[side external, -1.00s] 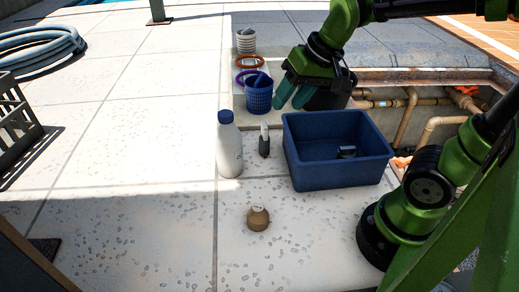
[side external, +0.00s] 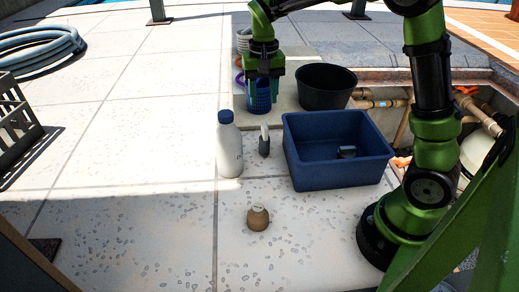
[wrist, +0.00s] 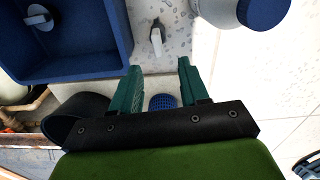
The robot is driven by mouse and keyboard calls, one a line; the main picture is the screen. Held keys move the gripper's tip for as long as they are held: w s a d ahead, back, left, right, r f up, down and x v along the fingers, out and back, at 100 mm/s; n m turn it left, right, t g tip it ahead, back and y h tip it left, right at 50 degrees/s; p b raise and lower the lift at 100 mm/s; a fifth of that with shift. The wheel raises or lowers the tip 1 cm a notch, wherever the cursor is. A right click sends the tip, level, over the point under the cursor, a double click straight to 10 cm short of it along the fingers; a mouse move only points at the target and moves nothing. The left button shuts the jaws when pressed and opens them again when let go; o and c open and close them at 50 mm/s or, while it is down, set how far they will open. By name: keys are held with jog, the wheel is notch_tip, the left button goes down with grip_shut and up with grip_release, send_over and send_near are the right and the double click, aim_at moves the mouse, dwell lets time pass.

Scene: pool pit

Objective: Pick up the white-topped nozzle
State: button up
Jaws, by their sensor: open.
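The white-topped nozzle (side external: 264,141) stands on the pale paving, with a white upper part and a dark grey lower part. It is between the white bottle and the blue bin. It also shows in the wrist view (wrist: 157,38), beyond my fingertips. My gripper (side external: 263,104) points down in front of the blue basket in the side view. In the wrist view my gripper (wrist: 160,66) has its teal fingers apart with nothing held between them. The nozzle is clear of both fingers.
A white bottle with a blue cap (side external: 228,145) stands close left of the nozzle. A blue bin (side external: 335,177) is close right, holding a small dark item. The blue basket (side external: 259,95) and black bucket (side external: 326,88) are behind. A brown round object (side external: 258,217) sits in front.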

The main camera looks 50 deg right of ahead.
send_over(265, 124)
jog(key=f, duration=0.5)
jog(key=shift+w+a, duration=0.1)
jog(key=shift+a, duration=0.25)
jog(key=shift+d+f, duration=0.2)
jog(key=shift+f, duration=2.4)
grip_shut()
